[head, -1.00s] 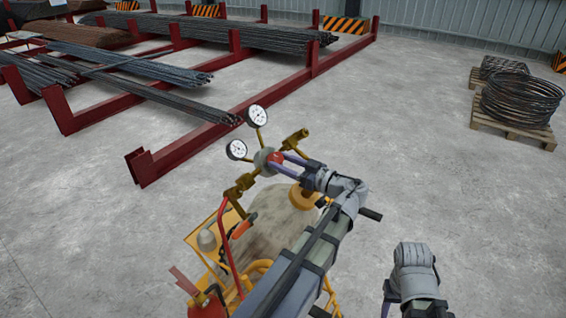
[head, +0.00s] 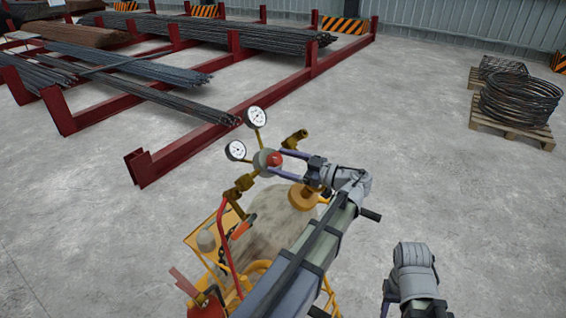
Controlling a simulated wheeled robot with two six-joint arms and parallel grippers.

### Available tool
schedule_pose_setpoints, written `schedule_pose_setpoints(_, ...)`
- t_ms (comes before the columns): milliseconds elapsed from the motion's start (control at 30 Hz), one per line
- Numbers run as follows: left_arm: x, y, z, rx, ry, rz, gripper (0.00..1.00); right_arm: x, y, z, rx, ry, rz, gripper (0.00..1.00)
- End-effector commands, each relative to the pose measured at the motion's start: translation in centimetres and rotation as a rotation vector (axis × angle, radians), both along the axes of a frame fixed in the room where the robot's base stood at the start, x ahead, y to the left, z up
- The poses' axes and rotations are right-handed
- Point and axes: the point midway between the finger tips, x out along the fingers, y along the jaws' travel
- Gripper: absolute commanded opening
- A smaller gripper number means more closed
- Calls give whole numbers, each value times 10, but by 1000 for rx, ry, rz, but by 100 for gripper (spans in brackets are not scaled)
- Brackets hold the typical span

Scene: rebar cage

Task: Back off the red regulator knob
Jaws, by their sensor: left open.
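The red regulator knob (head: 274,159) sits on the front of the round grey regulator body (head: 262,162), below two white-faced gauges (head: 256,117). My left gripper (head: 276,161) is open, with one finger above the knob and one below it. The fingers stand apart from the knob's sides, as far as I can see. My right gripper (head: 388,298) is low at the bottom right, well away from the regulator, and mostly hidden by its own arm.
Brass fittings and a cylinder top (head: 278,212) stand on a yellow cart (head: 199,240) under my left arm. A red hose (head: 224,240) hangs at its left. Red rebar racks (head: 150,165) lie behind, and wire coils (head: 520,97) on a pallet at right. The floor between is clear.

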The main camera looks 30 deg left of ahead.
Motion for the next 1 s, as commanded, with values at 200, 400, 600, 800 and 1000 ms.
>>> schedule_pose_setpoints(200,0,-2,0,0,1,-1,80,0,0,0,0,0,0,50)
schedule_pose_setpoints(400,3,-30,0,0,1,-4,80,0,0,0,0,0,0,50)
schedule_pose_setpoints(600,5,-61,0,0,0,-3,80,0,0,0,0,0,0,50)
schedule_pose_setpoints(800,5,-76,1,0,0,-1,80,0,0,1,0,0,0,50)
schedule_pose_setpoints(1000,4,-78,0,0,0,0,80,0,0,1,0,0,0,50)
